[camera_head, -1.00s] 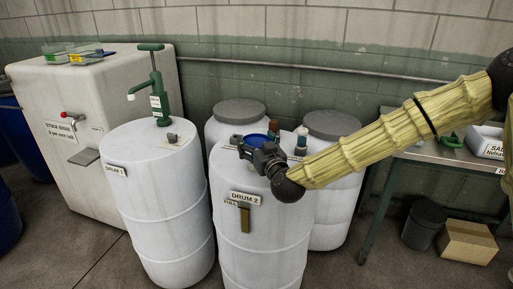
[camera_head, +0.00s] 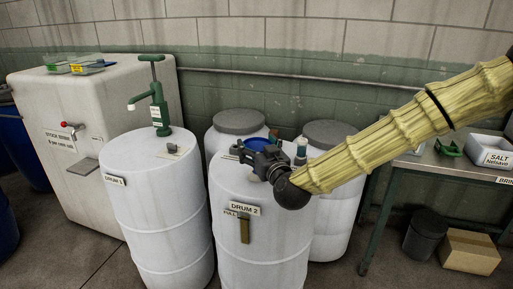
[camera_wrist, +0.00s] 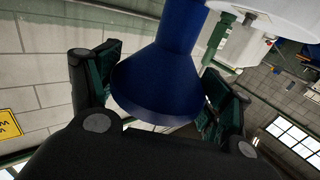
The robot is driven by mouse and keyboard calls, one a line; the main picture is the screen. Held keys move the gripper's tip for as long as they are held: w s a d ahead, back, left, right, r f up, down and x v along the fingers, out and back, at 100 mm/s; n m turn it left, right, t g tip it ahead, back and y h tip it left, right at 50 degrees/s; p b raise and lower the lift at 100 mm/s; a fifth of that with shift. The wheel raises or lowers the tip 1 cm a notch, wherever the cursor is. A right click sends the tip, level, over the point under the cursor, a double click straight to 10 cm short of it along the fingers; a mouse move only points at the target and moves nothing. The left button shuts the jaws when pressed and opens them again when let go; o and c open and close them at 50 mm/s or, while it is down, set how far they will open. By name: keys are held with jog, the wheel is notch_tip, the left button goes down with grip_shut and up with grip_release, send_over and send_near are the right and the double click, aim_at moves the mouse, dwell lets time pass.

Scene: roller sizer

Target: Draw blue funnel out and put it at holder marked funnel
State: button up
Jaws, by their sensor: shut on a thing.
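The blue funnel (camera_head: 258,144) is over the top of the white drum labelled DRUM 2 (camera_head: 270,255). My gripper (camera_head: 257,153) is shut on the funnel, coming in from the right. In the wrist view the funnel (camera_wrist: 160,80) sits between the two green-padded fingers (camera_wrist: 160,95), its wide end toward the bottom of the picture. The funnel's lower end is hidden in the head view, so I cannot tell if it is clear of the drum. I cannot make out a holder marked funnel.
DRUM 1 (camera_head: 158,215) with a green hand pump (camera_head: 158,105) stands to the left. Two grey-lidded drums (camera_head: 238,122) stand behind. A bench (camera_head: 440,160) with a SALT box (camera_head: 492,153) is at right.

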jog(key=s+a+r+v, duration=0.1)
jog(key=a+v, duration=0.1)
jog(key=v, duration=1.1)
jog(key=shift+a+b, duration=0.15)
jog(key=shift+b, duration=0.15)
jog(key=shift+r, duration=0.15)
